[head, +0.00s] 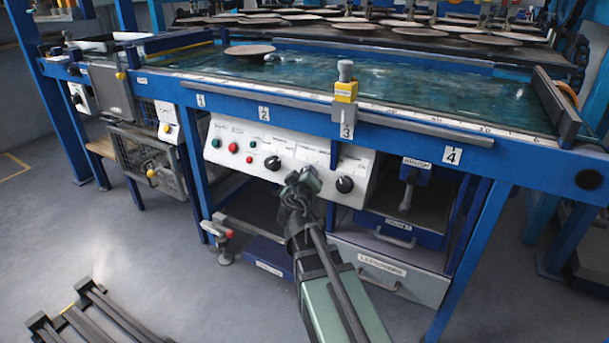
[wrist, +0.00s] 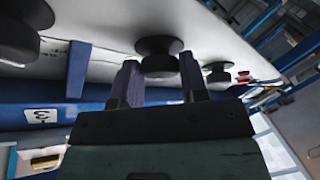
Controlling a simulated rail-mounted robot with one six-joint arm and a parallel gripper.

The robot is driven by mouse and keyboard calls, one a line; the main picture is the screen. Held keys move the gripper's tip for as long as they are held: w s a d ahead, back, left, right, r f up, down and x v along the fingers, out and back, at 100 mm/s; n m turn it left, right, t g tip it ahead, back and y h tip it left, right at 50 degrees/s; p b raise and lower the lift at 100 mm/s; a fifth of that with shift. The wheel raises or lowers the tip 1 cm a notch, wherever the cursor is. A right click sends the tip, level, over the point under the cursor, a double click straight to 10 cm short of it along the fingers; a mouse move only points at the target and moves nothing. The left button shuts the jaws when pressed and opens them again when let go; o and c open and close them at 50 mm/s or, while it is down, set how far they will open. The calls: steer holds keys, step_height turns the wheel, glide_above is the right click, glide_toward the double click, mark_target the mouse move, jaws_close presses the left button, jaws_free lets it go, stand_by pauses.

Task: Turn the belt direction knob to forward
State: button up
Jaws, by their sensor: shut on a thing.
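A white control panel (head: 225,150) on the front of the blue machine carries black knobs and coloured buttons. My gripper (head: 303,178) is at the panel, between a left black knob (head: 272,163) and a right black knob (head: 345,184). It hides a middle knob in the head view. In the wrist view this middle black knob (wrist: 158,55) sits between the two fingers of my gripper (wrist: 158,75), which is shut on it. The printed labels are too small to read, so I cannot tell which knob is belt direction. The middle knob's pointer is not visible.
In the wrist view the neighbouring knobs stand close on both sides, one at left (wrist: 18,30) and one at right (wrist: 220,75). Drawers (head: 390,265) lie below right. The floor at left is mostly open.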

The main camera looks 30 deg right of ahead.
steer(key=shift+d+r+n+y+p, duration=0.1)
steer(key=shift+n+y+p, duration=0.35)
steer(key=shift+n, duration=0.75)
steer(key=shift+s+y, duration=0.1)
steer(key=shift+y, duration=0.15)
steer(key=o, duration=0.9)
